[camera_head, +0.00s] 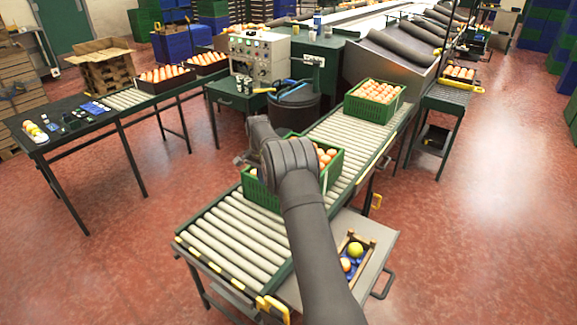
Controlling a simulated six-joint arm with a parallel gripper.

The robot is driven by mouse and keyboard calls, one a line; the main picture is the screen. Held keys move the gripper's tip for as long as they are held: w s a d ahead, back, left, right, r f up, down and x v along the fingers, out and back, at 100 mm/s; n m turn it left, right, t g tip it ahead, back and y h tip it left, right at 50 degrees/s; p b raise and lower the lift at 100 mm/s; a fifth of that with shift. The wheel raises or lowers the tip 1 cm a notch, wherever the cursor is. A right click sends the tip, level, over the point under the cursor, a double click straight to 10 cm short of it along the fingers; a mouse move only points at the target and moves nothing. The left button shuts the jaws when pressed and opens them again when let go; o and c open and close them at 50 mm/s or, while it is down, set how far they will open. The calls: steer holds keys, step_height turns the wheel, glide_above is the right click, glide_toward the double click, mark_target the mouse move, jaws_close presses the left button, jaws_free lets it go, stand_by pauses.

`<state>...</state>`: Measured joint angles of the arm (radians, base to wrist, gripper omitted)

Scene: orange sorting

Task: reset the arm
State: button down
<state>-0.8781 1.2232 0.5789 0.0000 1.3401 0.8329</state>
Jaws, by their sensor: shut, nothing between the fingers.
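My dark grey arm reaches up from the bottom of the head view and bends over the roller conveyor. My gripper (241,159) shows small at the arm's far left end, shut and empty, near the left side of the near green crate (262,193). My arm hides much of that crate. Oranges (326,157) show inside it on the right. I cannot tell the height of the gripper above the crate.
The roller conveyor (232,239) has bare rollers in front of the crate. A second full green crate (375,116) stands farther up. A small wooden box (368,243) with fruit sits on the side shelf at right. A dark bin (293,110) stands behind the near crate.

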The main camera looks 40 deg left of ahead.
stand_by(0.3)
steer(key=w+f, duration=0.4)
steer(key=f, duration=0.6)
steer(key=shift+s+a+r, duration=0.1)
steer(key=shift+s, duration=0.1)
stand_by(0.5)
